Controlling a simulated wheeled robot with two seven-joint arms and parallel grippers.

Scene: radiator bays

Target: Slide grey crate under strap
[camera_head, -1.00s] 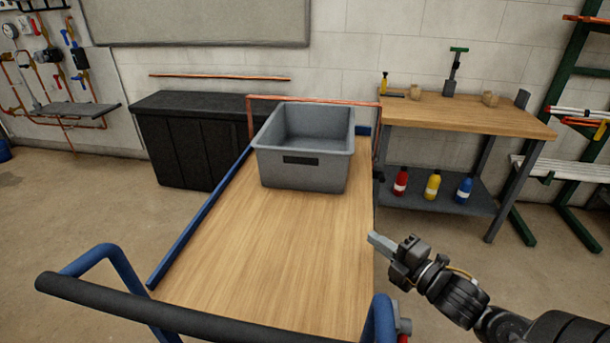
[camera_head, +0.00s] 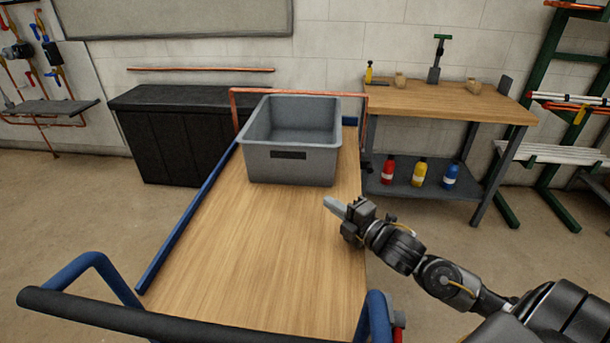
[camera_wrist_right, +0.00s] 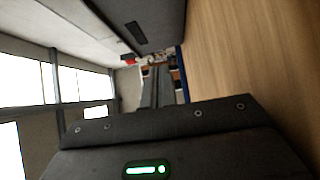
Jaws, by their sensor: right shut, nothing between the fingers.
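The grey crate (camera_head: 290,165) stands upright on the wooden deck of a trolley (camera_head: 250,240), toward the far end. A thin copper-orange hoop (camera_head: 234,112) rises at the deck's far end, behind the crate; it may be the strap, and its lower middle is hidden by the crate. My right gripper (camera_head: 335,206) is shut and empty, in front of the crate's near right corner and apart from it. In the right wrist view the shut fingers (camera_wrist_right: 156,88) point past the crate's dark side (camera_wrist_right: 165,25). My left gripper is out of view.
The trolley has a blue side rail (camera_head: 190,225) and a dark push handle (camera_head: 130,315) at the near end. A black cabinet (camera_head: 160,140) stands behind left. A workbench (camera_head: 440,100) with bottles below stands at the right. The deck before the crate is clear.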

